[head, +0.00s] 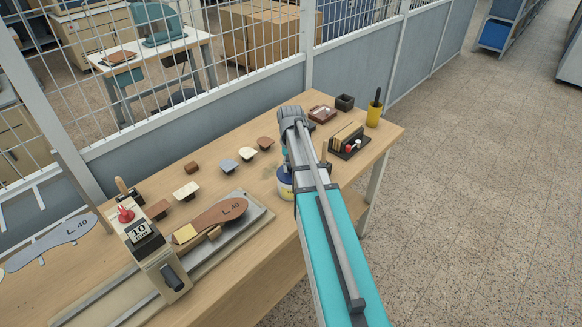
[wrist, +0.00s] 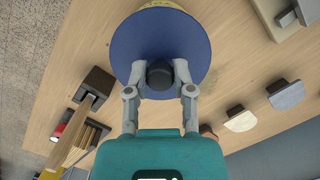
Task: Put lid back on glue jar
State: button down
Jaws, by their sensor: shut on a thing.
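The lid is a wide blue disc (wrist: 160,38) with a black knob (wrist: 159,74) at its middle, in the wrist view. My gripper (wrist: 160,82) is shut on the knob, one finger on each side. I cannot tell whether the lid touches the jar.
A dark rack (head: 349,141), a yellow cup (head: 374,114) and a small black box (head: 344,102) stand at right. A mesh fence runs behind the bench.

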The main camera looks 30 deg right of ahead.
dwell(0.9)
jog(key=shift+c, duration=2)
grip_release()
jog(key=o, duration=0.4)
jog(key=shift+r, duration=0.15)
jog(key=shift+r+p, duration=3.35)
jog(key=shift+p, duration=0.15)
grip_shut()
